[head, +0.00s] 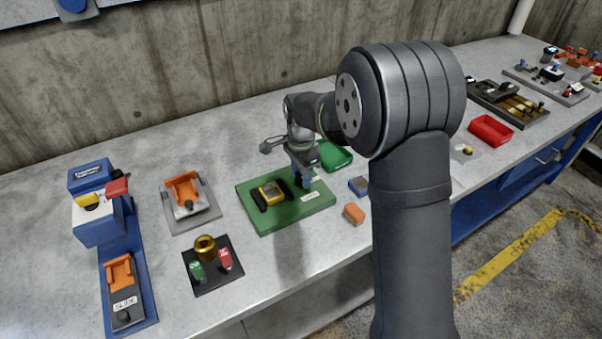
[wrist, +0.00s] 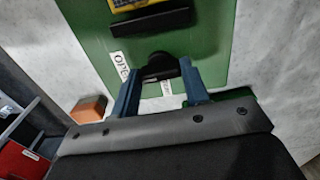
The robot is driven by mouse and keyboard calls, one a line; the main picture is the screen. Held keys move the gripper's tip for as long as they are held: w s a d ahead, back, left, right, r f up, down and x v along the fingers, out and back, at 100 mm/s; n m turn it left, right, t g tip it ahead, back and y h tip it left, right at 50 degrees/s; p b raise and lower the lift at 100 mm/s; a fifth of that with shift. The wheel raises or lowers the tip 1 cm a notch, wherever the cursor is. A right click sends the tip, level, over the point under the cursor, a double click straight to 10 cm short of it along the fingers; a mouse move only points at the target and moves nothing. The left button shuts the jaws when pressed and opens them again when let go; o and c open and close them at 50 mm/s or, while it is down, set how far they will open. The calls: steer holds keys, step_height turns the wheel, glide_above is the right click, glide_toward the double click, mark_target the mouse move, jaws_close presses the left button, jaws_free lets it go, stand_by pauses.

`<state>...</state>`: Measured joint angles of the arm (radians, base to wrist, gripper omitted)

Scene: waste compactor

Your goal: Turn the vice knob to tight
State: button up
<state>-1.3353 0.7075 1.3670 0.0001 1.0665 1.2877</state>
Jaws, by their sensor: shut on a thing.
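The vice (head: 271,193) sits on a green board (head: 262,223) in the middle of the bench, with a yellow and dark block (head: 269,190) between its black jaws. In the wrist view the near black jaw (wrist: 150,22) and part of the yellow block (wrist: 126,4) show at the top. The black vice knob (wrist: 160,68) lies between the blue fingers of my gripper (wrist: 159,72), which is shut on it. In the head view my gripper (head: 304,180) is low over the board's right side and hides the knob. A label reading "OPEN" (wrist: 120,65) lies beside the knob; another label is partly hidden.
A green bin (head: 335,156) stands behind my gripper. An orange block (head: 354,213) and a small blue-grey item (head: 358,185) lie to the right. A black plate with a brass cylinder (head: 205,247) and an orange fixture (head: 184,192) stand left. A red tray (head: 491,130) is farther right.

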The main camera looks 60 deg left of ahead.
mark_target(301, 176)
steer(key=n, duration=0.4)
steer(key=shift+n, duration=0.3)
steer(key=n, duration=0.9)
steer(key=shift+n, duration=1.8)
steer(key=shift+r, duration=0.1)
steer(key=o, duration=1)
step_height(301, 176, up, 17)
steer(key=shift+r, duration=0.2)
